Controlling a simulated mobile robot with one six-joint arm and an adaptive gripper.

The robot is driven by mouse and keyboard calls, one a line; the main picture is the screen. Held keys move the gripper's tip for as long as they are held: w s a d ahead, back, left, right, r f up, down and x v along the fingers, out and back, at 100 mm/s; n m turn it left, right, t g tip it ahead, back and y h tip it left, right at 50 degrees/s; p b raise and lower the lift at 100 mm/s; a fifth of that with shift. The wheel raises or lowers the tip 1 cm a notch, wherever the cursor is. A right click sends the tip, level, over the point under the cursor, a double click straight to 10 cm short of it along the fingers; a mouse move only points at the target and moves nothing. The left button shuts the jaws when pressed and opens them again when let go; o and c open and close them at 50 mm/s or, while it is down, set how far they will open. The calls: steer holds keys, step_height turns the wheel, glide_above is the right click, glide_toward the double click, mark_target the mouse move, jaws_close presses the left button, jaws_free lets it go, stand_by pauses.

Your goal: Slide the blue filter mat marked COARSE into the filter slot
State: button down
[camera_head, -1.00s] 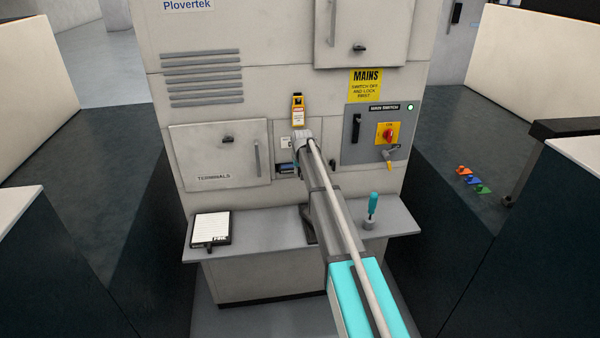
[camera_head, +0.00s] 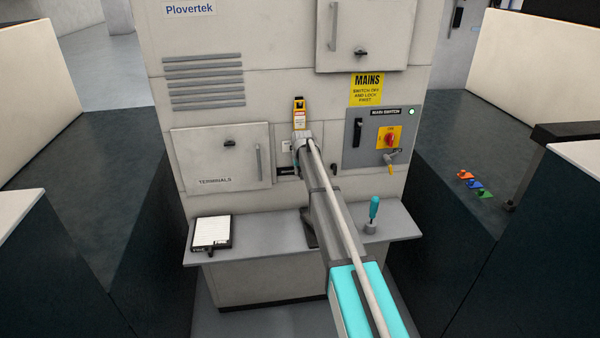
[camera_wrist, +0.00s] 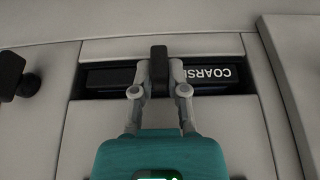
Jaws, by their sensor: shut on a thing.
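The filter mat (camera_wrist: 208,74) shows its dark front edge with white COARSE lettering, upside down in the wrist view. It sits inside the filter slot (camera_wrist: 88,92), a wide dark opening in the cabinet front, with narrow dark gaps around it. My gripper (camera_wrist: 159,80) is shut on the dark upright tab at the middle of the mat's front. The fingers hide part of the lettering. In the head view, my gripper (camera_head: 300,147) is at the cabinet front and mostly covers the slot (camera_head: 287,171); no blue of the mat shows there.
The terminals door (camera_head: 215,160) is left of the slot; the main switch (camera_head: 389,138) is at right. A yellow device (camera_head: 299,108) is on the cabinet just above my gripper. A shelf (camera_head: 265,243) below bears a clipboard (camera_head: 211,232) and a teal-handled tool (camera_head: 374,207).

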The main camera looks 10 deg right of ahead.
steer(key=shift+f, duration=0.1)
stand_by(0.6)
steer(key=shift+c, duration=2.4)
jaws_free()
steer(key=p+v, duration=0.6)
steer(key=v, duration=0.1)
steer(key=shift+f, duration=0.1)
steer(key=b+x, duration=0.6)
steer(key=x, duration=0.1)
steer(key=s, duration=1.3)
steer(key=shift+s+r, duration=0.2)
steer(key=shift+s, duration=0.1)
stand_by(0.3)
